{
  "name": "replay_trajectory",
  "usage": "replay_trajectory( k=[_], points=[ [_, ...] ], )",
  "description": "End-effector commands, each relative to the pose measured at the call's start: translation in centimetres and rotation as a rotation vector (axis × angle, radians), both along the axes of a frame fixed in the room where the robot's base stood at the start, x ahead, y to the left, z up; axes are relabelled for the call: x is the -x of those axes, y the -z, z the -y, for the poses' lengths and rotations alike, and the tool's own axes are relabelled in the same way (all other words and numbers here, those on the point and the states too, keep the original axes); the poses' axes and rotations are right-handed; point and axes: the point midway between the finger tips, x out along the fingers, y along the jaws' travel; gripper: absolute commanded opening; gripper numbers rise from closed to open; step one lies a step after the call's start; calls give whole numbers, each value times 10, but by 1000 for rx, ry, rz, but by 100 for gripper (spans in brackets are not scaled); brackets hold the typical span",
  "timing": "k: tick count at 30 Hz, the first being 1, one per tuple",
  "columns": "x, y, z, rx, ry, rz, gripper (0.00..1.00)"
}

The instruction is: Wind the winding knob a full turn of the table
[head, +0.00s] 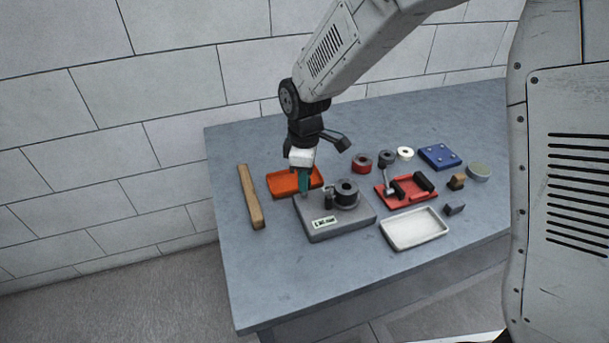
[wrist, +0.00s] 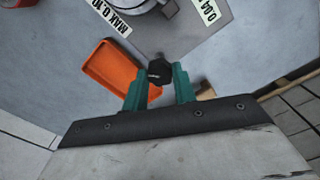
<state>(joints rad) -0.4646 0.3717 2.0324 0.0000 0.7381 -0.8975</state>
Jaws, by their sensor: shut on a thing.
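The winding knob (wrist: 159,72) is a small black lobed knob, seen between my fingertips in the wrist view. My gripper (wrist: 160,84) has two teal fingers, one on each side of the knob, shut on it. In the head view my gripper (head: 303,184) points down at the back left corner of a grey boxy device (head: 350,229); the knob is hidden there by the fingers. A dark round part with a hole (head: 347,194) stands on top of the device, with a smaller dark post (head: 329,201) beside it. A label (head: 324,222) is on the device's top.
An orange tray (head: 283,184) lies close behind my gripper, and a wooden bar (head: 251,197) lies to the left. A white tray (head: 414,230), a red fixture (head: 407,191), a blue plate (head: 440,156) and several small parts stand right. The front of the table (head: 290,285) is clear.

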Motion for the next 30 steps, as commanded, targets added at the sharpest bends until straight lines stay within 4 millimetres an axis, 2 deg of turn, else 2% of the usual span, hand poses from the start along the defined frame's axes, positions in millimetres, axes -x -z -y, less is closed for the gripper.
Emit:
replay_trajectory(
  k=[30],
  points=[
    [-1,-1,0,-2,964,3,4]
  ],
)
